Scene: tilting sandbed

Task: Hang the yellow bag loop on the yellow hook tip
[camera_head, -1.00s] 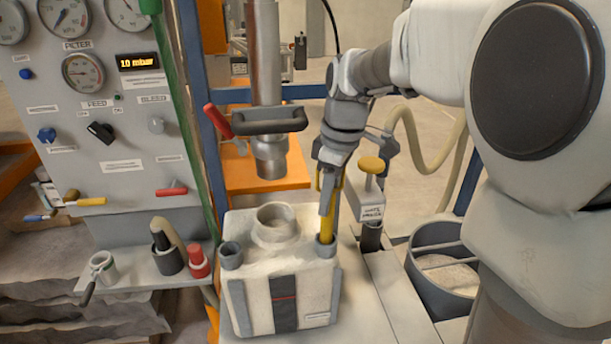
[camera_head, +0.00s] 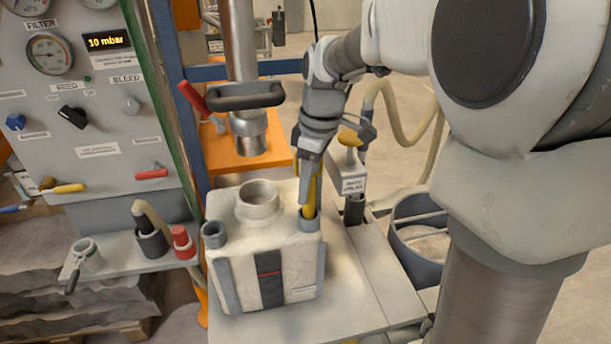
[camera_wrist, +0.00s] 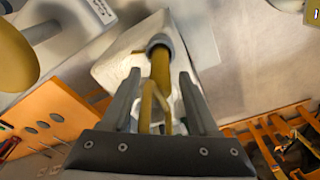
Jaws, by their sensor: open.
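The white bag (camera_head: 225,272) stands on the bench, with a round white neck on top and grey sockets at its corners. A yellow strap, which looks like the bag loop (camera_head: 312,196), rises from the right socket; it also shows in the wrist view (camera_wrist: 161,68), splitting into two strands nearer the camera. My gripper (camera_head: 307,210) is above that socket. Its fingers (camera_wrist: 160,76) are open, one on each side of the yellow strap; contact cannot be told. The loop's upper end is partly hidden by my gripper. I cannot make out a yellow hook tip for certain.
A yellow knob (camera_head: 348,137) on a grey clamp post stands just behind my gripper. A vertical metal pipe (camera_head: 242,60) with a dark handle hangs behind the bag's neck.

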